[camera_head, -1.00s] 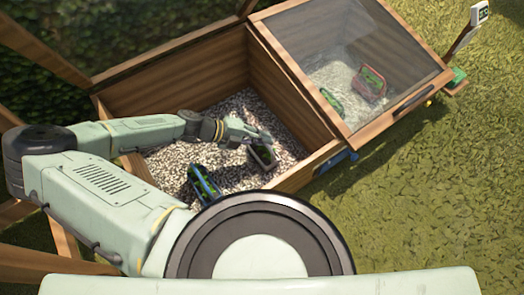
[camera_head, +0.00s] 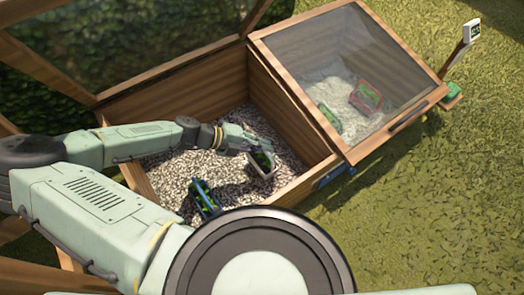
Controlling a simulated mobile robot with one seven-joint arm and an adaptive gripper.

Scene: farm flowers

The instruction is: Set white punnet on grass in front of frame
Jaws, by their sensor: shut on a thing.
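The white punnet (camera_head: 264,175), pale-rimmed with green plants in it, is inside the open bay of the wooden frame (camera_head: 290,197). My gripper (camera_head: 262,148) reaches in from the left and is shut on the punnet's upper part. The punnet hangs tilted, close over the gravel; whether it still touches the gravel I cannot tell. The grass (camera_head: 420,210) in front of the frame, at the right and lower right, is bare.
A blue punnet (camera_head: 205,199) with plants stands on the gravel (camera_head: 180,172), partly behind my arm. Under the closed glass lid (camera_head: 335,45) are a red punnet (camera_head: 366,98) and a green one (camera_head: 329,118). A sign (camera_head: 471,32) stands beyond. The frame's front wall edges the bay.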

